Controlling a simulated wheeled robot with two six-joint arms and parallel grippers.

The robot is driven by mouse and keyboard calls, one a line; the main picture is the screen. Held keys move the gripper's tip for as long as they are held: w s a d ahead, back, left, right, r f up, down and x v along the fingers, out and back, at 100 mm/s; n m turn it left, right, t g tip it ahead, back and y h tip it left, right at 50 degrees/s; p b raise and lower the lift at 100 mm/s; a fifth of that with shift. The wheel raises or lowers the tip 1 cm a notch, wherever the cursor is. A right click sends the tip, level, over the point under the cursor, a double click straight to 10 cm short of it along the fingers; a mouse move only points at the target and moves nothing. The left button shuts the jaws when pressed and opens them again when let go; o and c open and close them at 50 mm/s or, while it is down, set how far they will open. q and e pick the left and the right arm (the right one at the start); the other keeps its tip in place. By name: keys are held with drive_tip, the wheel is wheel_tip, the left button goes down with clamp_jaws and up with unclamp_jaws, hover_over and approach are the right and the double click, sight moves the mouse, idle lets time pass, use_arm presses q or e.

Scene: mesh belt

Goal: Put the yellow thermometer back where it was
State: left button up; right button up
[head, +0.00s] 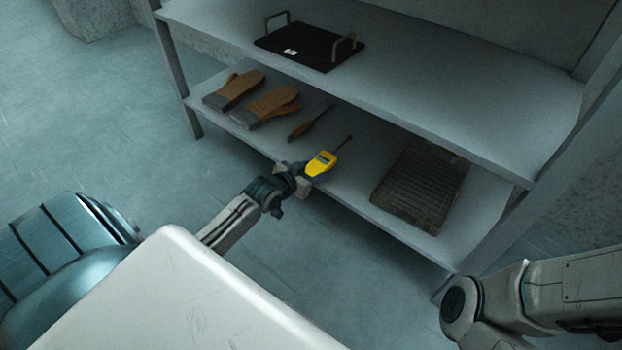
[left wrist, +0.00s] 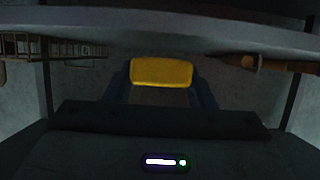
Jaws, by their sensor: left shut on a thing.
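The yellow thermometer (head: 322,163) has a thin dark probe pointing away from me, over the front part of the lower shelf (head: 345,190). My left gripper (head: 308,170) is shut on its near end, at the shelf's front edge. In the left wrist view the thermometer's yellow body (left wrist: 162,72) fills the gap between the two fingers of the gripper (left wrist: 160,95). I cannot tell whether the thermometer touches the shelf. My right arm shows at the lower right of the head view, but its gripper does not.
On the lower shelf, two brown oven mitts (head: 234,89) (head: 270,106) and a wooden-handled brush (head: 310,122) lie to the left. A dark wire rack (head: 422,184) lies to the right. A black tray (head: 310,46) with handles sits on the upper shelf (head: 440,95), which overhangs the back.

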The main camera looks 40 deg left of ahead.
use_arm(q)
drive_tip(key=shift+f+b, duration=0.45)
drive_tip(key=shift+f, duration=0.6)
drive_tip(key=shift+f, duration=0.15)
drive_tip(key=o, duration=1.1)
